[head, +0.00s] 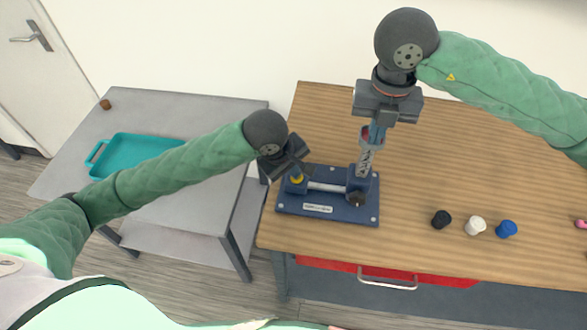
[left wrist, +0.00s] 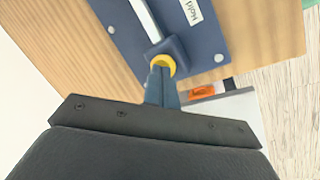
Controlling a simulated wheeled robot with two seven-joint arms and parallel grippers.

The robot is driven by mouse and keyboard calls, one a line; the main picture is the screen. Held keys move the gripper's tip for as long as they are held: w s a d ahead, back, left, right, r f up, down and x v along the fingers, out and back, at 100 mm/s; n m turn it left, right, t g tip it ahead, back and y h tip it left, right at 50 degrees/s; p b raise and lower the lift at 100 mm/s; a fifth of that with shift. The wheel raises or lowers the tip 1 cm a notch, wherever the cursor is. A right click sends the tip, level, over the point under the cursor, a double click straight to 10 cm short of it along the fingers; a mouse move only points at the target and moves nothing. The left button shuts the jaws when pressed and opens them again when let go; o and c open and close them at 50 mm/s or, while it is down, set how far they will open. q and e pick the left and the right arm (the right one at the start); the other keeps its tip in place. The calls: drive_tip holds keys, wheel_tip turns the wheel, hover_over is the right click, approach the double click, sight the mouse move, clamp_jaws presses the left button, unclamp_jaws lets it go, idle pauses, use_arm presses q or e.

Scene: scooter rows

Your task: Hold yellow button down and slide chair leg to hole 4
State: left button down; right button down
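A dark blue fixture plate (head: 335,211) lies on the wooden table, with a silver bar between two blue blocks. The yellow button (head: 297,179) is at its left end and shows as a yellow ring in the left wrist view (left wrist: 170,62). My left gripper (left wrist: 161,72) has its fingers together, tips at the button; whether they press it down I cannot tell. The grey chair leg (head: 365,160) with dark markings stands nearly upright in the right block. My right gripper (head: 374,142) points down at its reddish-rimmed top; its finger gap is hidden.
Black (head: 441,219), white (head: 475,226) and blue (head: 506,229) caps stand on the table to the right. A grey side table (head: 215,115) holds a teal tray (head: 130,151). A red drawer (head: 340,266) is under the front edge.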

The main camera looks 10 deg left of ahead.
drive_tip(key=shift+f, duration=0.4)
idle(0.8)
drive_tip(key=shift+r, duration=2.5)
